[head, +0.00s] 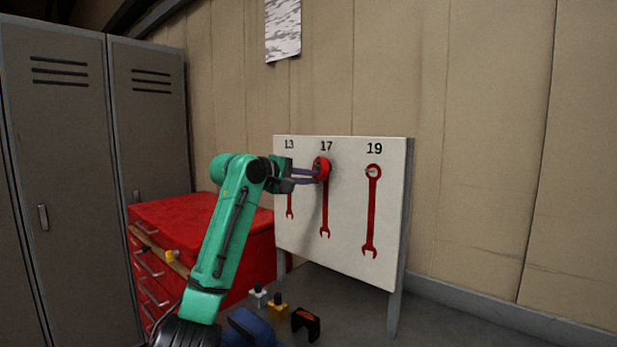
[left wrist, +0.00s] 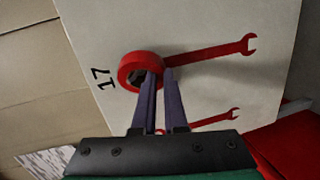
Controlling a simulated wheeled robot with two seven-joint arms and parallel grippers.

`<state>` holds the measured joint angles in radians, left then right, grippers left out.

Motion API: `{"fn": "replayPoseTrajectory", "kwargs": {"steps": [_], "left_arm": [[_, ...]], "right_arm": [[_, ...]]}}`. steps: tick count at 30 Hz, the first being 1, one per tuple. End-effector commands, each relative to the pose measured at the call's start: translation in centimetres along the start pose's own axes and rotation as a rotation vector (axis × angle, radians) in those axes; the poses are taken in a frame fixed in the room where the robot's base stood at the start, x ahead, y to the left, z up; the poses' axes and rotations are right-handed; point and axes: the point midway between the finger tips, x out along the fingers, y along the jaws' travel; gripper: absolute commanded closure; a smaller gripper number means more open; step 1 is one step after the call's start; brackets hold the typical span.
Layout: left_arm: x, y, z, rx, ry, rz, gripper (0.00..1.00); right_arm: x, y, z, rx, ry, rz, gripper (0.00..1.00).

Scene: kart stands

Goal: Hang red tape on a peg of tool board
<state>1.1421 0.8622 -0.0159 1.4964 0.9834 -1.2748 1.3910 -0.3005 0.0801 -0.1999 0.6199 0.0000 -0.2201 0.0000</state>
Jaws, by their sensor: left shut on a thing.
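The red tape (head: 321,163) is a ring at the top of the wrench outline under number 17 on the white tool board (head: 347,200). It faces the board; I cannot tell whether a peg passes through its hole. My left gripper (head: 319,175) reaches in from the left with its purple fingers shut on the tape's wall. In the left wrist view the tape (left wrist: 130,62) is at the fingertips, one finger at its hole and the other outside its rim. The peg at 17 is hidden. My right gripper is out of view.
Red wrench outlines are also painted under 13 and 19 (head: 371,210). A red drawer cabinet (head: 165,212) stands left of the board, with grey lockers (head: 60,170) beyond. Small items, including a black-and-orange one (head: 306,322), lie below the board.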

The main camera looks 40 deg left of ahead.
Motion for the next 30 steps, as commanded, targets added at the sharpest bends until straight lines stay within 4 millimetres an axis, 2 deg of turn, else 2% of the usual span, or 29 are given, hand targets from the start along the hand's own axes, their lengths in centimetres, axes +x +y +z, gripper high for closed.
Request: {"fn": "replayPoseTrajectory", "kwargs": {"steps": [6,7,9,20,23,30], "left_arm": [[0.2,-0.2,0.1,-0.001,-0.003,-0.005,1.0],[0.2,-0.2,0.1,-0.001,-0.003,-0.005,0.79],[0.1,-0.2,0.1,-0.001,-0.003,-0.005,0.55],[-0.3,-0.2,0.0,0.0,-0.001,-0.002,0.55],[-1.9,-0.4,0.0,0.002,0.0,-0.001,0.55],[-8.8,-0.6,0.0,0.002,0.002,-0.001,0.55]], "right_arm": [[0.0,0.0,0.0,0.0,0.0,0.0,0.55],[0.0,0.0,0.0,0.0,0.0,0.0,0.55],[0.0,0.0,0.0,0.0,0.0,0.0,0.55],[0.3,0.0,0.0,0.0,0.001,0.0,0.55],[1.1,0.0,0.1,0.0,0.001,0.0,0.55],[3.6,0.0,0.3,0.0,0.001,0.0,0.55]]}}
